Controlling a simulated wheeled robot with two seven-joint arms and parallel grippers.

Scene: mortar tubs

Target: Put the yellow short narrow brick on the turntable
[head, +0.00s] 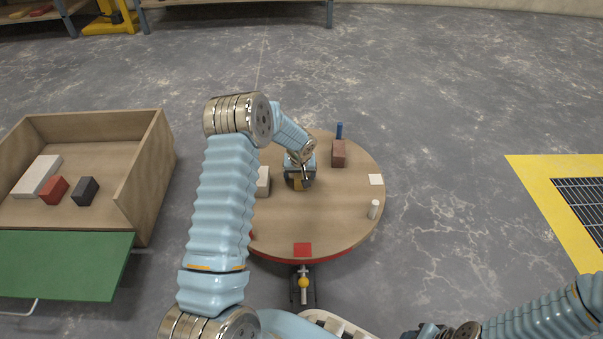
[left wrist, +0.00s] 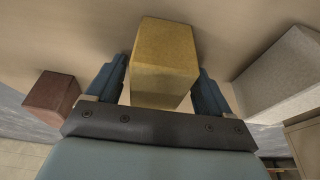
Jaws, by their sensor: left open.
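The yellow brick (head: 297,184) is at the middle of the round wooden turntable (head: 330,225), mostly hidden by my left gripper in the head view. My left gripper (head: 299,181) is over the turntable. In the left wrist view the yellow brick (left wrist: 163,65) stands between the two blue fingers of my left gripper (left wrist: 157,88), which are open, with a narrow gap at least on the left side. The brick appears to rest on the wooden surface. Of my right gripper, only a dark part (head: 427,331) shows at the bottom edge; its fingers cannot be made out.
A wooden box (head: 145,182) with several bricks stands left.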

